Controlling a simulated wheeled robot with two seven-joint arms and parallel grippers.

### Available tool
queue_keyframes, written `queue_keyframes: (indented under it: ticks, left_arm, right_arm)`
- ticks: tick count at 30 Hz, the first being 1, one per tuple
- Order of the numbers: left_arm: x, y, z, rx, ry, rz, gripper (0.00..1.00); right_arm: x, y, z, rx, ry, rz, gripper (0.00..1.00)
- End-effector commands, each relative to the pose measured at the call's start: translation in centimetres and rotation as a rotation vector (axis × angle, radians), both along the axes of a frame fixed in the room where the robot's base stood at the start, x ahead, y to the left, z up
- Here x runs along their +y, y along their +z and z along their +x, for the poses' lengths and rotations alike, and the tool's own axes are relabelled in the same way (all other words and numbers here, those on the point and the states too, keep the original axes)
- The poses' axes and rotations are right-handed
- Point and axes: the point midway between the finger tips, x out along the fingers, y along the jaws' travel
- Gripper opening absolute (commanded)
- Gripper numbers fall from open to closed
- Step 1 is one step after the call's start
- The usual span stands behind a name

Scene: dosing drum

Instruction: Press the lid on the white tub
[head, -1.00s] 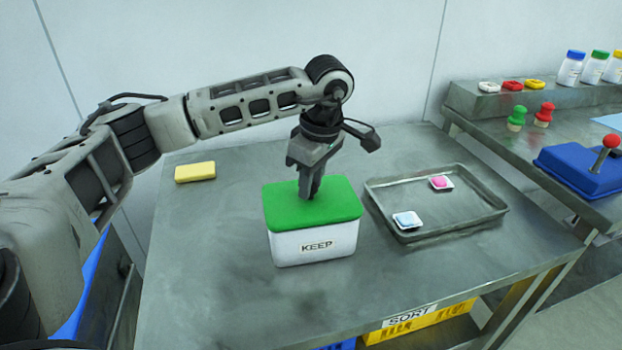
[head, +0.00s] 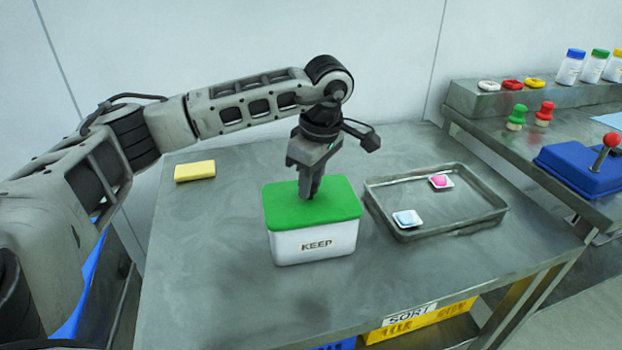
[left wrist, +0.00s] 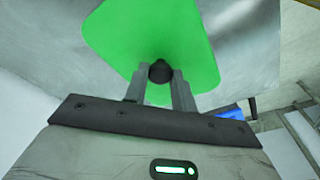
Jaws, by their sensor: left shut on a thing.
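The white tub (head: 290,252), with a KEEP label on its front, stands upright on the metal table. The green lid (head: 340,208) lies flat over its top and covers the opening. I cannot tell whether the rim is fully pressed down. My left gripper (head: 309,194) points down at the middle of the lid. In the left wrist view its fingers (left wrist: 160,80) are shut on the dark knob (left wrist: 159,70) of the green lid (left wrist: 125,50). My right gripper is not in view.
A metal tray (head: 465,218) with a pink and a blue piece in small white dishes is right of the tub. A yellow block (head: 195,171) lies at the back left. The table front is clear. A side bench (head: 510,140) stands at the right.

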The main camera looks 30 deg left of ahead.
Motion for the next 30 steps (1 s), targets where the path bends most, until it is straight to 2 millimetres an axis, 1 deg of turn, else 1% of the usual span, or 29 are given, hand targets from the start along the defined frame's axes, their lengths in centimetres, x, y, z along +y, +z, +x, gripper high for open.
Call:
queue_keyframes:
  ticks: [26, 27, 29, 30]
  left_arm:
    - [-0.02, -0.23, 0.01, 0.0, 0.0, 0.0, 0.03]
    - [-0.02, -0.23, 0.01, 0.0, 0.0, 0.0, 0.31]
    - [-0.02, -0.23, 0.01, 0.0, 0.0, 0.0, 0.48]
    - [-0.02, -0.23, 0.01, 0.0, 0.0, 0.0, 0.51]
  right_arm:
    - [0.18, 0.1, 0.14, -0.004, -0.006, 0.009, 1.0]
    - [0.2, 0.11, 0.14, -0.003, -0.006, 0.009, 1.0]
    - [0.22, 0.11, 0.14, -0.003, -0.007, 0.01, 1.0]
    - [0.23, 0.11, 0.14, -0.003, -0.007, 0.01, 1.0]
